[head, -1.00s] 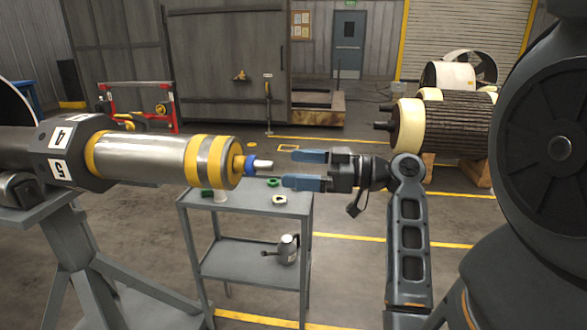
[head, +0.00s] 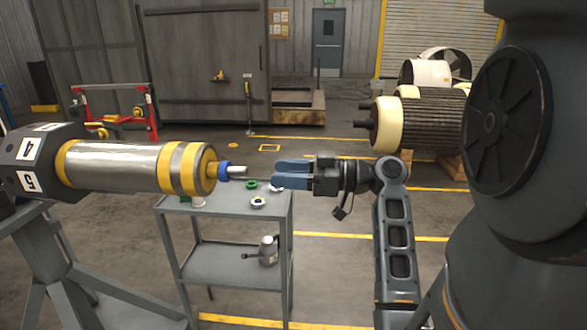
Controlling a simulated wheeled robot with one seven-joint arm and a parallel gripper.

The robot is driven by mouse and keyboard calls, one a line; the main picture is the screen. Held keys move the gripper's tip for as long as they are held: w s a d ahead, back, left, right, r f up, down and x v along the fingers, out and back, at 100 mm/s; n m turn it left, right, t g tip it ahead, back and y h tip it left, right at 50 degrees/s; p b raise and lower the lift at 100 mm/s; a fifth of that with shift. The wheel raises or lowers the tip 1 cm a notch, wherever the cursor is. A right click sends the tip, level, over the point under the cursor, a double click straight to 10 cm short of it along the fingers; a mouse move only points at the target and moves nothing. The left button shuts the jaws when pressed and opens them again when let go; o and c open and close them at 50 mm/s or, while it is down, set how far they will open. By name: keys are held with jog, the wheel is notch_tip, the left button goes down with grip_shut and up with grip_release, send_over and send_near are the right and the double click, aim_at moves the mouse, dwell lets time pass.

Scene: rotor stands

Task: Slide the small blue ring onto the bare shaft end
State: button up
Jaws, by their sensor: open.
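The small blue ring (head: 224,170) sits around the shaft, against the yellow collar at the right end of the steel rotor (head: 120,166). The bare pale shaft tip (head: 238,172) sticks out to the right of the ring. My gripper (head: 275,175) is to the right of the shaft tip, apart from it, with its blue fingers pointing left at it. The fingers are open and nothing shows between them. They partly overlap in this view, so the gap is hard to see.
A grey cart (head: 225,202) stands below the gripper with a green ring (head: 251,184), a pale nut-like part (head: 258,202) and a jug (head: 268,250) on its lower shelf. The rotor's grey stand (head: 55,255) is at left. A dark ribbed rotor (head: 430,122) stands behind my arm.

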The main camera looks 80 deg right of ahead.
aim_at(242, 171)
jog(key=shift+s, duration=0.15)
jog(key=c, duration=0.3)
jog(key=w+p, duration=0.1)
jog(key=w, duration=0.1)
jog(key=w+p, duration=0.1)
jog(key=w, duration=0.1)
jog(key=shift+w+a, duration=0.2)
jog(key=shift+w, duration=0.1)
jog(key=shift+f+b, duration=0.15)
jog(key=shift+b, duration=0.25)
jog(key=shift+w, duration=0.1)
jog(key=shift+w+a+b, duration=0.15)
jog(key=shift+w+b, duration=0.3)
jog(key=shift+w, duration=2.1)
jog(key=s+b, duration=0.2)
jog(key=s, duration=0.5)
jog(key=shift+d, duration=0.25)
